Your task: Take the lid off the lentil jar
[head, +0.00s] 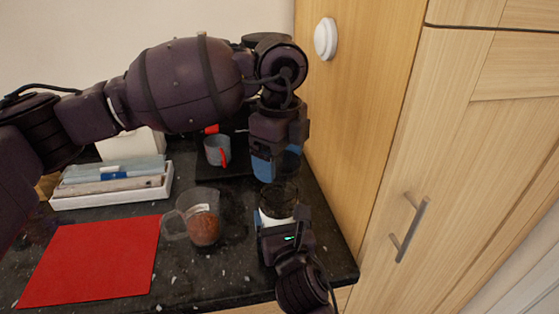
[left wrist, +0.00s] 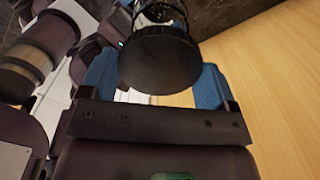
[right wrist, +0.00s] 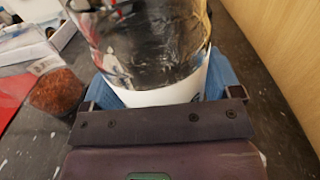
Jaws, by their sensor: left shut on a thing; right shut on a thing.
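The lentil jar (head: 279,198) is clear glass with a white label (right wrist: 165,95). It stands near the counter's right side, beside the wooden cabinet. My right gripper (right wrist: 165,88) is shut around its lower, labelled part. The black round lid (left wrist: 158,58) sits between the blue fingers of my left gripper (left wrist: 155,85), which is shut on it from above. The jar's glass shows just beyond the lid in the left wrist view. Whether the lid is seated on the jar or slightly lifted I cannot tell. The left gripper's fingers hide the lid in the head view.
A clear jug (head: 203,222) with reddish-brown contents stands left of the jar. A red mat (head: 90,262), a white tray (head: 112,193) and a grey-and-red mug (head: 217,150) are further left and back. The cabinet side (head: 355,110) closely bounds the right.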

